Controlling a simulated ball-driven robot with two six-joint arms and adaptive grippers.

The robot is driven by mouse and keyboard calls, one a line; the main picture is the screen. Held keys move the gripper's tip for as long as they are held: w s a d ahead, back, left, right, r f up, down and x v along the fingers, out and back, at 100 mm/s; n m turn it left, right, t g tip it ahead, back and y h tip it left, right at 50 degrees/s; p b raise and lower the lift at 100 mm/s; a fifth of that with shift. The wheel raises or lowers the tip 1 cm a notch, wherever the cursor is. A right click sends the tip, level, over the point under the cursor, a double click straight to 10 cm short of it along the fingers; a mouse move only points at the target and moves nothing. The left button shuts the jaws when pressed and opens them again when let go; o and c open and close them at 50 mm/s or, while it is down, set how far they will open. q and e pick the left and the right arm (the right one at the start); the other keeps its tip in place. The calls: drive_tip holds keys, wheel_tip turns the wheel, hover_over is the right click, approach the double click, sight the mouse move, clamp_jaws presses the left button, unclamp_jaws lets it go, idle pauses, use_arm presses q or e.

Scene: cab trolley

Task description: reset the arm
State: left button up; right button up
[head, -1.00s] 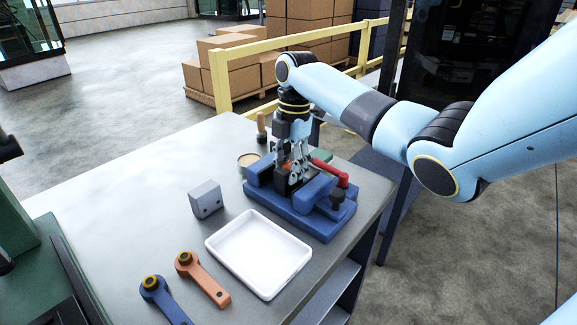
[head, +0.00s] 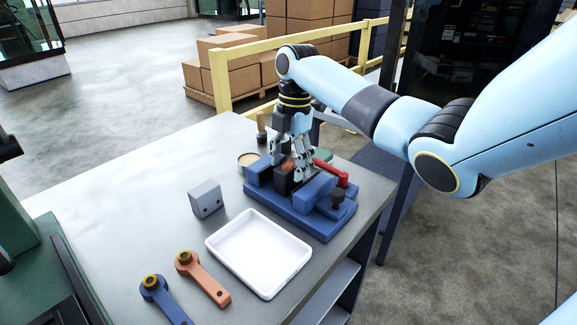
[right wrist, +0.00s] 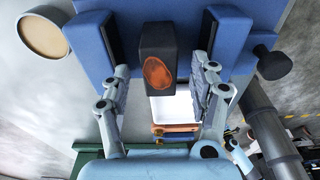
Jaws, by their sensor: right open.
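My right gripper (head: 291,158) is open above the blue vise (head: 312,222) on the table. A dark block with an orange patch on top stands between the vise jaws; it shows in the right wrist view (right wrist: 158,45), between my spread fingers (right wrist: 160,88) with gaps on both sides. In the head view, the fingers partly hide the block (head: 283,183). My right arm reaches in from the right. My left gripper is not in view.
On the grey table (head: 130,200) are a white tray (head: 258,254), a grey block (head: 206,199), an orange wrench-like part (head: 205,282) and a blue one (head: 163,300). A red handle (head: 330,172) sticks up at the vise. A yellow rail (head: 300,100) stands behind.

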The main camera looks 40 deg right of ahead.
wheel_tip(320, 180, up, 11)
drive_tip(key=d, duration=0.1)
drive_tip(key=shift+d+f, duration=0.15)
drive_tip(key=shift+d, duration=0.05)
